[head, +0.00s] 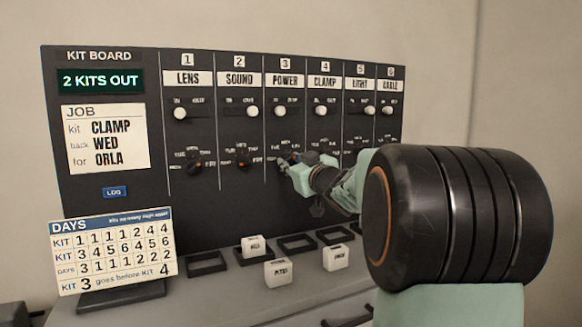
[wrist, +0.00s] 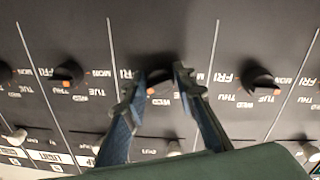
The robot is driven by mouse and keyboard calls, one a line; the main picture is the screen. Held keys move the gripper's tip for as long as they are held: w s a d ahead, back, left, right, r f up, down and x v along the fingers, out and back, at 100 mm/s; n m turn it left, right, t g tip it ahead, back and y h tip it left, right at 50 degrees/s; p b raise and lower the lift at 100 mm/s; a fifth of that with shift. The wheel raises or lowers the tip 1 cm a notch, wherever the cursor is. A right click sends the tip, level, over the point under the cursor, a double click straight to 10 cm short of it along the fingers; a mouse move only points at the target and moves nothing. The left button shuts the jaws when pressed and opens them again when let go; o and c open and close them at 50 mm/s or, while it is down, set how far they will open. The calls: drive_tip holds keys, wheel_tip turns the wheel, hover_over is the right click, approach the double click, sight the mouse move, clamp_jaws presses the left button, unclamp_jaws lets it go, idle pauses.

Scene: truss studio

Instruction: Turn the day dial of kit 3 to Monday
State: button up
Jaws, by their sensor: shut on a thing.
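The kit board (head: 225,200) stands upright, with numbered columns across it. Kit 3 is the POWER column (head: 285,80). My gripper (head: 287,166) reaches in from the right at that column's day dial, which it mostly covers. In the wrist view, where the board appears upside down, the dark day dial (wrist: 158,76) sits between my two fingertips, which are shut on it. Its orange mark shows on the lettered side, near WED; the exact day is unclear. FRI shows left of the fingers; other day names are partly hidden.
The neighbouring SOUND dial (head: 243,157) is close to the left of my gripper. Slider knobs run above the dials, including the POWER knob (head: 278,111). A DAYS card (head: 115,250) stands at lower left. Cream blocks (head: 277,271) and dark frames lie on the ledge below.

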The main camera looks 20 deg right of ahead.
drive_tip(key=n+b, duration=0.2)
drive_tip(key=n, duration=0.2)
drive_tip(key=shift+f+n, duration=0.15)
drive_tip(key=shift+n, duration=0.25)
drive_tip(key=n+b, duration=0.1)
drive_tip(key=n, duration=0.2)
drive_tip(key=shift+d+n+y+b, duration=0.1)
drive_tip(key=shift+n+y+b, duration=0.2)
drive_tip(key=shift+n+y, duration=0.1)
drive_tip(key=n+b, duration=0.1)
drive_tip(key=n, duration=0.3)
drive_tip(key=n+b, duration=0.2)
drive_tip(key=n, duration=0.1)
drive_tip(key=shift+n+y, duration=0.3)
drive_tip(key=shift+n, duration=0.1)
drive_tip(key=n+b, duration=0.1)
drive_tip(key=n, duration=0.3)
drive_tip(key=shift+n+b, duration=0.3)
drive_tip(key=shift+n, duration=0.1)
drive_tip(key=n+b, duration=0.1)
drive_tip(key=n, duration=0.2)
drive_tip(key=shift+d+n+y, duration=0.1)
drive_tip(key=shift+n+y, duration=0.2)
drive_tip(key=n, duration=0.2)
drive_tip(key=n+b, duration=0.1)
drive_tip(key=n, duration=0.1)
drive_tip(key=n+b, duration=0.1)
drive_tip(key=n, duration=0.1)
drive_tip(key=shift+r+n, duration=0.3)
drive_tip(key=shift+n, duration=0.1)
